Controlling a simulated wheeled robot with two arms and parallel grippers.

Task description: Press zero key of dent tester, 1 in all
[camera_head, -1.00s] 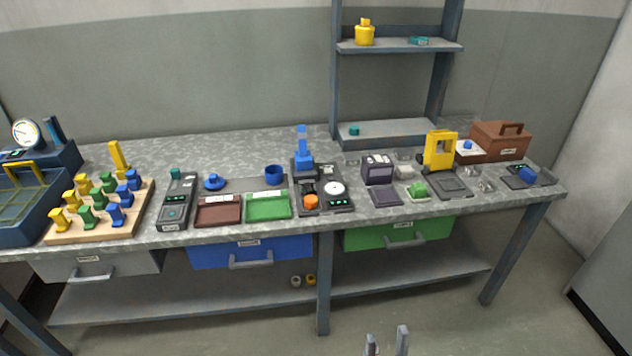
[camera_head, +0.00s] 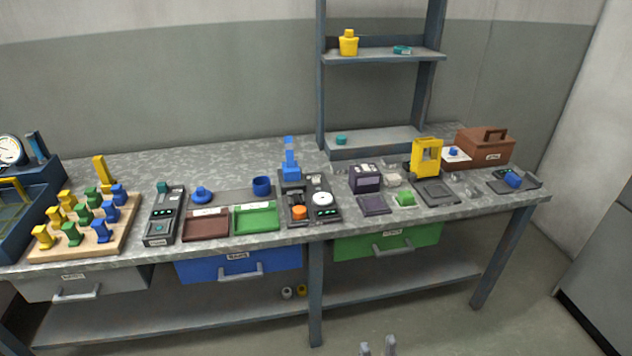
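No readable label marks the dent tester. A dark device (camera_head: 296,218) with a blue upright press (camera_head: 290,165), an orange knob (camera_head: 299,212), a white round dial (camera_head: 323,199) and a small green-lit display stands mid-bench. Another dark device (camera_head: 160,230) with a green-lit display and a teal piece on top stands left of it. I cannot tell which is the tester, and a zero key is too small to make out. My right gripper (camera_head: 378,346) shows only its two grey fingertips at the bottom edge, apart and empty, in front of the bench. My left gripper is out of view.
A brown tray (camera_head: 206,236) and a green tray (camera_head: 257,230) lie between the two devices. A peg board (camera_head: 122,237) is at left. A dark purple device (camera_head: 365,178), a yellow frame (camera_head: 414,168) and a brown box (camera_head: 473,149) stand at right. A shelf upright (camera_head: 321,90) rises behind.

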